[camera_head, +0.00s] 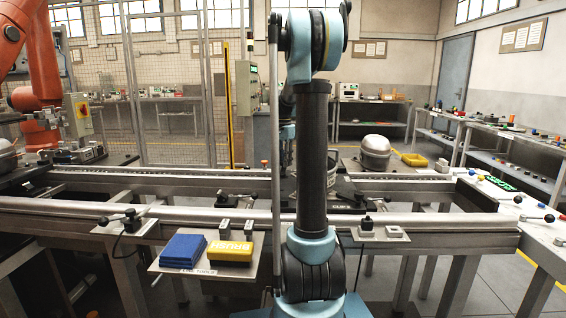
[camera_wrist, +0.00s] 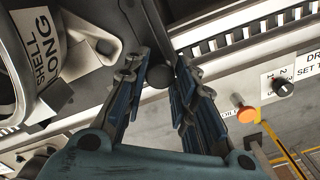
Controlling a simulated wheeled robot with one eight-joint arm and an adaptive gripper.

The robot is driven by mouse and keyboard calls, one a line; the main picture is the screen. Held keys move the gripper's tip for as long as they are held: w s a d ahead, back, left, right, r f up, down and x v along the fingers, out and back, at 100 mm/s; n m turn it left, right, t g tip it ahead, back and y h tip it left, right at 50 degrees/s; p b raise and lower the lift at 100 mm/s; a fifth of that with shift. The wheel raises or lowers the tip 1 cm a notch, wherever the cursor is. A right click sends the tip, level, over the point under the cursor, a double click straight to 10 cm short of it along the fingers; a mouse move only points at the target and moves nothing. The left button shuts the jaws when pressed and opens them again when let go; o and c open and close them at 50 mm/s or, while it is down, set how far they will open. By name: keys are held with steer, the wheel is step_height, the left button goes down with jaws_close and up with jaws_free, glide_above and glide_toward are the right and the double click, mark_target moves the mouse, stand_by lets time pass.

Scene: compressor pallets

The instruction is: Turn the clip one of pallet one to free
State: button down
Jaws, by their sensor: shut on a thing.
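My gripper (camera_wrist: 162,70) shows in the wrist view. Its two fingers stand on either side of a dark lever with a round black knob (camera_wrist: 159,76), and they are shut on it. The lever runs up from the knob between the fingertips, and its far end is cut off by the top edge. I take it for the clip handle; no clip label is readable in this view. In the head view my arm covers the gripper and most of the pallet (camera_head: 345,208) behind it. Part of a dark plate with a white clip label shows just right of the arm.
An orange button (camera_wrist: 246,114) and a black knob switch (camera_wrist: 284,88) are at right. In the head view, a side shelf holds blue pads (camera_head: 184,250) and a yellow brush (camera_head: 230,250).

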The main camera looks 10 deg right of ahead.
steer(key=c, duration=1.3)
jaws_free()
steer(key=shift+w+f, duration=0.1)
step_height(320, 180, up, 12)
